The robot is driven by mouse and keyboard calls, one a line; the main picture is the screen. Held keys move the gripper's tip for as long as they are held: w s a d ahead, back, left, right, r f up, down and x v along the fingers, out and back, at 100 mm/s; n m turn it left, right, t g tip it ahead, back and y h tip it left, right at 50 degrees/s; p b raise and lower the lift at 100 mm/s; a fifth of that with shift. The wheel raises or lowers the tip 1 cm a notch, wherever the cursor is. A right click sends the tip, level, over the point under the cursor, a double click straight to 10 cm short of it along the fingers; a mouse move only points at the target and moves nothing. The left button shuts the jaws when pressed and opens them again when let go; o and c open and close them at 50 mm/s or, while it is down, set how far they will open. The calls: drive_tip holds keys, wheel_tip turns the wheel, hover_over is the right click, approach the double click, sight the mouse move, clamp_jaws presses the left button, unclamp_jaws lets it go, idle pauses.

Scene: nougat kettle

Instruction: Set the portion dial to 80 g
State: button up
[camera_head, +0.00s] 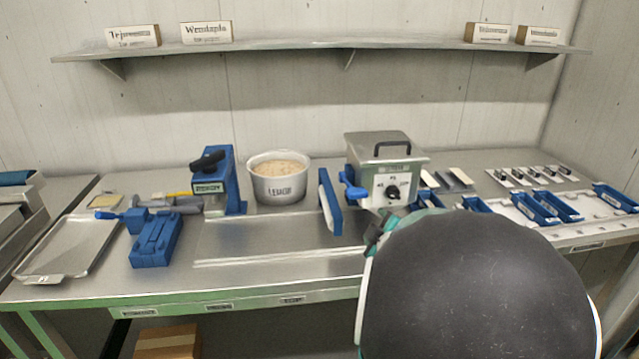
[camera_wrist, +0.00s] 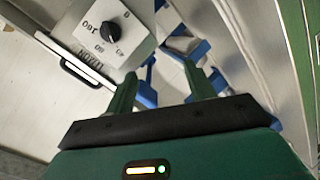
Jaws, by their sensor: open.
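The portion dial (camera_head: 392,192) is a black round knob on the white front plate of a steel box machine with a black top handle. In the wrist view the dial (camera_wrist: 110,31) is at the upper left, turned round in the picture, with printed numbers around it. I cannot read its pointer setting for sure. My gripper (camera_wrist: 160,72) is open and empty. Its two green fingers are apart, and the dial lies beyond and to the left of them, not between them.
A blue lever (camera_head: 352,188) and an upright blue plate (camera_head: 330,202) stand left of the machine. A pot (camera_head: 278,180) sits further left. Blue trays (camera_head: 560,206) lie at the right. The steel bench (camera_head: 270,235) is clear in front of the pot.

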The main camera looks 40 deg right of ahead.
sight(394, 194)
drive_tip(key=s+d+t+h, duration=0.1)
drive_tip(key=s+d+t, duration=0.2)
drive_tip(key=s+d, duration=0.3)
drive_tip(key=x, duration=1.2)
drive_tip(key=shift+d+r, duration=0.4)
drive_tip(key=shift+r, duration=0.05)
drive_tip(key=shift+w, duration=0.1)
drive_tip(key=c, duration=0.9)
